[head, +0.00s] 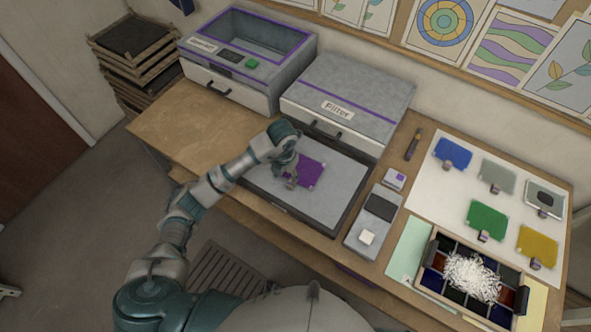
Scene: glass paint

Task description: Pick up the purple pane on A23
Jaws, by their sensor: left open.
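A purple pane (309,173) lies flat on the grey surface of an open drawer or tray (325,204) in front of the box labelled Filter (345,102). My left gripper (290,182) is at the pane's left edge, pointing down and open. Whether its fingers touch the pane is too small to tell. My left arm hides the left part of the tray. No A23 label is readable. My right gripper does not show.
A purple-trimmed box (245,58) stands at the back left. Right of the tray are a small device (374,222), a white sheet (440,190) with blue, green and yellow panes, and a compartment box (468,279) with white shreds. Bare wood (180,120) is left.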

